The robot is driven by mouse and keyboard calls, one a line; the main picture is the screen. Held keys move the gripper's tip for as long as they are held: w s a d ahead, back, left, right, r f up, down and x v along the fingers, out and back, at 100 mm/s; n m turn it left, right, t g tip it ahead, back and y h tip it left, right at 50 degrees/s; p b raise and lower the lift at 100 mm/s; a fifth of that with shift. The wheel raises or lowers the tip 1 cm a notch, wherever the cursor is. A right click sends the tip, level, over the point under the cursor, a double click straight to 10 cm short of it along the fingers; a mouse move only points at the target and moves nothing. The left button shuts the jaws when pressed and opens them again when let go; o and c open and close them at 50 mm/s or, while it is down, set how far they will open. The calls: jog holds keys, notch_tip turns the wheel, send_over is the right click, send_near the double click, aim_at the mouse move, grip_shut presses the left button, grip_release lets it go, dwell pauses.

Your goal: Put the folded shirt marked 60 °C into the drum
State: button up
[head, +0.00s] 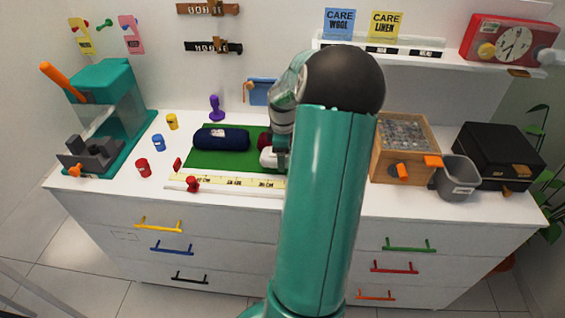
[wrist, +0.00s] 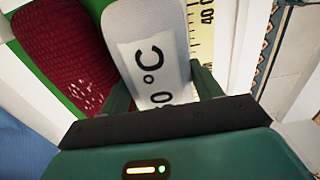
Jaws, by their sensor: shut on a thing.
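A white rolled shirt (wrist: 150,22) lies on the green mat (head: 205,162) at its right end. Its label reads "0 °C"; the leading digit is hidden by my gripper. My gripper (wrist: 163,92) is shut on this shirt, one finger on each side. In the head view the shirt's white end (head: 267,157) shows beside my arm, which hides most of the gripper. A dark red knitted roll (wrist: 62,45) lies close to its left. A navy roll (head: 221,139) lies farther left on the mat. I cannot clearly tell which thing is the drum.
A yellow ruler strip (head: 230,182) runs along the mat's front. A teal machine (head: 105,85) and small coloured pots stand at left. A wooden box (head: 405,150), grey bin (head: 457,178) and black box (head: 497,157) stand at right. My arm blocks the middle.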

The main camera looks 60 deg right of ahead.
jog(key=shift+a+f, duration=0.1)
jog(key=shift+f, duration=1.5)
jog(key=o, duration=1)
